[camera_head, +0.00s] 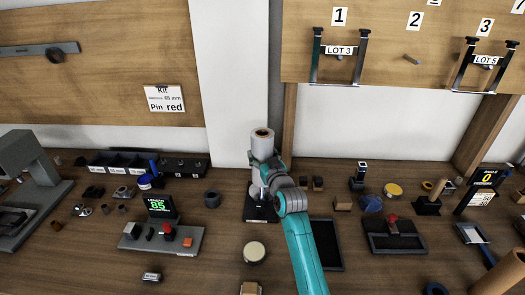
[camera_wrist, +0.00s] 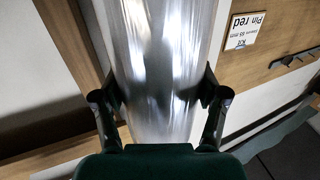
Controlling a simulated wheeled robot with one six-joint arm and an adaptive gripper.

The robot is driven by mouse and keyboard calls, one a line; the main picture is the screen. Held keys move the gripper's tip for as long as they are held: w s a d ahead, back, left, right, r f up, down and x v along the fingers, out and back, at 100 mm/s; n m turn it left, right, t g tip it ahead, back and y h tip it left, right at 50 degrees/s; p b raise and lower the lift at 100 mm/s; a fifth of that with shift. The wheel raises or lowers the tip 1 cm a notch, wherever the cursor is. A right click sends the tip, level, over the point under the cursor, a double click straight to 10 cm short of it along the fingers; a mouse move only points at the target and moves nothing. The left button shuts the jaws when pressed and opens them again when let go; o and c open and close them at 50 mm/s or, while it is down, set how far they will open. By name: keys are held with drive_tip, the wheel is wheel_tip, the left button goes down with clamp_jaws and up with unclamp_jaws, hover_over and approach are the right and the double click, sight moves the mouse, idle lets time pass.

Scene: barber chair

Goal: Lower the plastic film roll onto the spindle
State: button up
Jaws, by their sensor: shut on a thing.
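The plastic film roll (camera_head: 262,144) is a pale, shiny upright cylinder with a brown core at its top, in the middle of the head view. It also fills the centre of the wrist view (camera_wrist: 160,65). My gripper (camera_head: 264,170) is shut on it, with one finger on each side in the wrist view (camera_wrist: 160,95). Directly below is a dark base plate (camera_head: 260,214), which looks like the spindle's stand.
A dark tray (camera_head: 326,246) lies right of the base plate. A round pale-topped tin (camera_head: 254,252) stands in front. A grey panel with an "85" display (camera_head: 158,208) is at the left. A white wall post rises behind the roll.

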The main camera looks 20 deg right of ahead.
drive_tip(key=shift+f, duration=2.35)
drive_tip(key=o, duration=1.7)
drive_tip(key=shift+o, duration=0.2)
drive_tip(key=shift+f, duration=0.2)
drive_tip(key=s+d, duration=0.1)
drive_tip(key=s, duration=1.1)
drive_tip(key=shift+r, duration=0.1)
